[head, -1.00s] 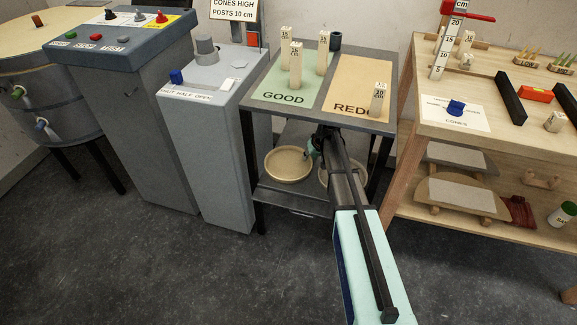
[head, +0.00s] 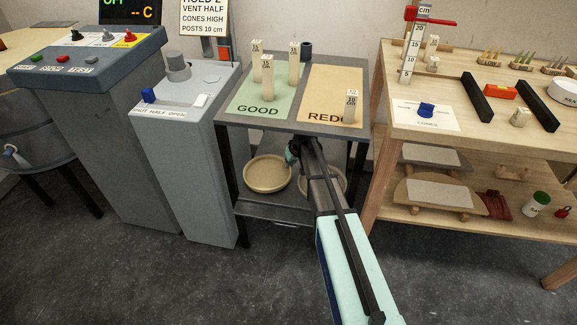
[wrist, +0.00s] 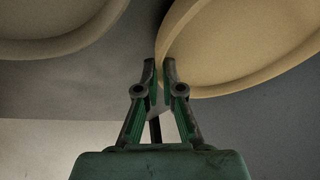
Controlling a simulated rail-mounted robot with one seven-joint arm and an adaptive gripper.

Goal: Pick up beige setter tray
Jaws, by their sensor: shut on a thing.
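Two round shallow trays are at the lower shelf of the grey table in the head view. The left one, a beige tray (head: 268,189), shows almost whole. The right one, a second tray (head: 341,184), is partly hidden behind my arm. My gripper (head: 292,153) is between them, at the right rim of the left tray, and is mostly hidden by my arm. In the wrist view my gripper (wrist: 160,76) is shut on the rim of the beige tray (wrist: 235,45), which fills the upper right. The other, greyer tray (wrist: 60,45) is at upper left, apart from the fingers.
The grey tabletop above (head: 290,125) carries several pale posts on GOOD and REDO mats, close over my arm. A grey pedestal (head: 195,170) stands left. A wooden bench (head: 455,135) with loaded shelves stands right. The floor in front is clear.

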